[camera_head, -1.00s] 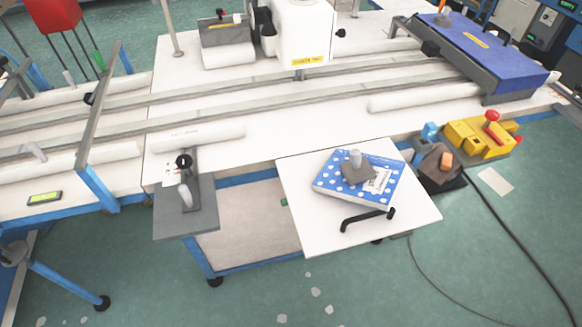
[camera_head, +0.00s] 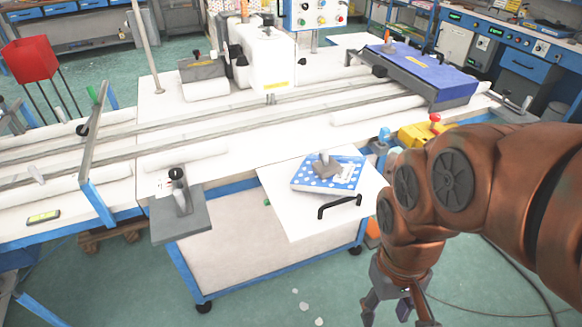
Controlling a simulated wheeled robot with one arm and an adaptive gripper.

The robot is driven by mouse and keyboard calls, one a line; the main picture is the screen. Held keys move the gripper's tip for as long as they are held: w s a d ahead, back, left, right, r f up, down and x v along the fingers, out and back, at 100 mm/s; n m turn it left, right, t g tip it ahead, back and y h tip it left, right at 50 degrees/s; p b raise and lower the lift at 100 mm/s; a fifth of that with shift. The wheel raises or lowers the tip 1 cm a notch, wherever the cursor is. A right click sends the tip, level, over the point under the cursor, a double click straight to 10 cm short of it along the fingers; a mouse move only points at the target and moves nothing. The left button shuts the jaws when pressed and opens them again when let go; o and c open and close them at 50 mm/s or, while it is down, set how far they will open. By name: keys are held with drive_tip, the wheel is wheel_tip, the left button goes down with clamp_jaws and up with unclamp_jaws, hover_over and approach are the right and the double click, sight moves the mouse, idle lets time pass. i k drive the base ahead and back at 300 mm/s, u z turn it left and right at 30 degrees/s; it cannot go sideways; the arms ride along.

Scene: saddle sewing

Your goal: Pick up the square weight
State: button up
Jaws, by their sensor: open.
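The square weight (camera_head: 327,171) is a small grey-brown block with a pale upright knob. It rests on a blue book-like item with white dots (camera_head: 312,180), which lies on a white side board (camera_head: 288,217) at the front of the sewing table. My gripper (camera_head: 397,312) hangs at the bottom of the view, to the lower right of the board, apart from the weight. Its fingers point down and are spread with nothing seen between them; the fingertips are partly cut off by the lower edge.
A black handle (camera_head: 340,205) sticks up near the board's front edge. A grey plate with a clamp (camera_head: 180,213) juts out at the left. The yellow box (camera_head: 415,134) is partly behind my arm. Long rails cross the white table. Open floor lies in front.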

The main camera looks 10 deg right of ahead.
sight(326, 166)
drive_tip(key=z, duration=2.55)
drive_tip(key=k, duration=0.9)
drive_tip(key=u, duration=2.65)
